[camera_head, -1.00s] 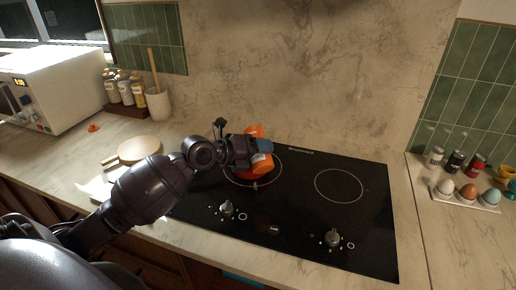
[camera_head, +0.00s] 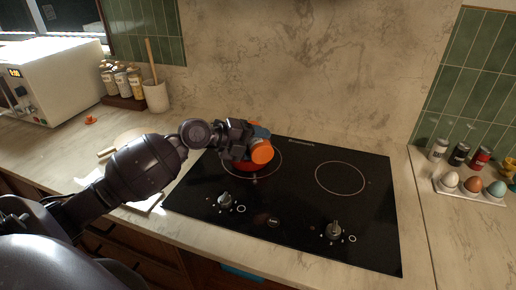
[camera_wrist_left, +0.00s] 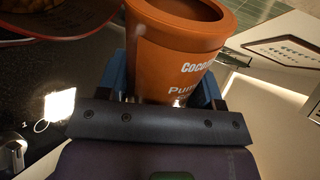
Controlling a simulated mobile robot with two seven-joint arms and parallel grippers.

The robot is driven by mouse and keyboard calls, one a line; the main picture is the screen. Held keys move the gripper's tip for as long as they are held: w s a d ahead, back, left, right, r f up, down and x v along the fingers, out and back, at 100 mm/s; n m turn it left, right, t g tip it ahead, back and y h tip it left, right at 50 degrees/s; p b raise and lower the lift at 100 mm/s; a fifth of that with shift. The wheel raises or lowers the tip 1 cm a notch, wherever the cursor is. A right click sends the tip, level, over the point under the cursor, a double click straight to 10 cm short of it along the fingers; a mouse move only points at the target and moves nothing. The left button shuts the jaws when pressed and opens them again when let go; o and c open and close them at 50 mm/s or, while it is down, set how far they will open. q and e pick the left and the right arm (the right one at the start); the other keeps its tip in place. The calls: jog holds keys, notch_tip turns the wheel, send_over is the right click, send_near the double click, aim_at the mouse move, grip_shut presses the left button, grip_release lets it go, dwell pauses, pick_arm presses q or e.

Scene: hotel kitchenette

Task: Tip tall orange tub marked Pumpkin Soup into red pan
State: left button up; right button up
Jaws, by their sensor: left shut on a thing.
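My left gripper (camera_head: 257,138) is shut on the orange tub (camera_head: 262,153), above the left burner. The tub is tilted well over, with a round orange end turned toward the head camera. In the left wrist view, the tub (camera_wrist_left: 180,45) sits between the blue fingers, with its open rim and part of its "Pumpkin" lettering visible. The red pan (camera_head: 240,165) is on the left burner, mostly hidden behind my gripper and the tub. Part of the pan also shows at the upper left of the wrist view (camera_wrist_left: 60,30). I cannot see any soup falling. My right gripper is not in view.
The black cooktop (camera_head: 300,235) has an empty right burner and two front knobs. A board (camera_head: 128,138) lies left, partly behind my arm. A utensil crock (camera_head: 156,97), bottles and a white microwave (camera_head: 45,80) stand farther back. An egg tray (camera_head: 470,188) is right.

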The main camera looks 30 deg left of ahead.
pick_arm(q)
jog(key=shift+w+a+r+n+h, duration=0.15)
jog(key=shift+r+n+h, duration=0.2)
jog(key=shift+n, duration=0.15)
jog(key=shift+w+a+r+n+g+b, duration=0.15)
jog(key=shift+r+n+g+b, duration=0.15)
jog(key=shift+r+n+g, duration=0.1)
jog(key=shift+w+a+r+n+g+h+b, duration=0.45)
jog(key=shift+r+n+h, duration=0.25)
jog(key=shift+n, duration=0.4)
jog(key=shift+a+h, duration=0.1)
jog(key=shift+h, duration=0.15)
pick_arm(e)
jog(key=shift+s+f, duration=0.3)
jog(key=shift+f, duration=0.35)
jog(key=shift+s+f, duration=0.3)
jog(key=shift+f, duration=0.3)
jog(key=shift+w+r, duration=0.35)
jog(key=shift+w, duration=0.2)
